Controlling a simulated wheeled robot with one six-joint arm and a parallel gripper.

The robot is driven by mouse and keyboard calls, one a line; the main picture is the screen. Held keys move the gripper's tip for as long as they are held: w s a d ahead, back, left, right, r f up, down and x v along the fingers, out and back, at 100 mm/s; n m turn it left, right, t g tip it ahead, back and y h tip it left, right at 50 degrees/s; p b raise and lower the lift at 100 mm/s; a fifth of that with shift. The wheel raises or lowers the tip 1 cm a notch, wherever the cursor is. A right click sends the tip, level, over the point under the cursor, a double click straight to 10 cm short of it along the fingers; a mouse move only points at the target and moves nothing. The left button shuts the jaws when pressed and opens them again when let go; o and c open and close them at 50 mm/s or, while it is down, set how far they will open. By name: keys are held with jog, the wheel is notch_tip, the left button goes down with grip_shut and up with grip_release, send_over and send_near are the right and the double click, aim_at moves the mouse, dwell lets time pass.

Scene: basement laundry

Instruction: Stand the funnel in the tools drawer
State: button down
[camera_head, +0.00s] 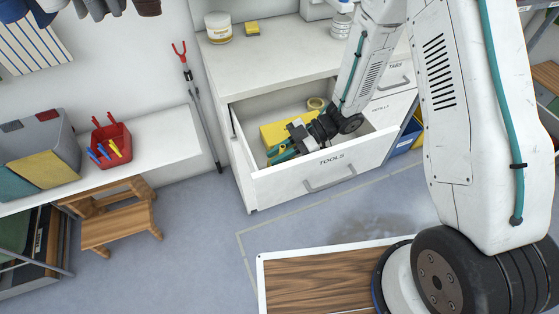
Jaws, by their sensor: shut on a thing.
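The tools drawer (325,172), labelled TOOLS, is pulled open from the white cabinet. My gripper (279,151) reaches down into its left front part, with teal parts at its tip. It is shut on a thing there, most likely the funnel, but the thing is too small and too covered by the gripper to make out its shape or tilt. I cannot tell whether it touches the drawer floor. A flat yellow object (272,133) lies in the drawer beside and behind my gripper. A yellow tape roll (317,103) lies near the drawer's back.
The cabinet top (265,68) holds a tub (218,27), a yellow sponge (252,28) and a white bottle (341,22). A red-tipped grabber (197,100) leans left of the drawer. A wooden step stool (118,215) stands further left. Floor before the drawer is clear.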

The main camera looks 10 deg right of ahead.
jog(key=shift+f, duration=1.8)
jog(key=c, duration=1.4)
grip_release()
jog(key=shift+f, duration=0.1)
jog(key=shift+o, duration=0.2)
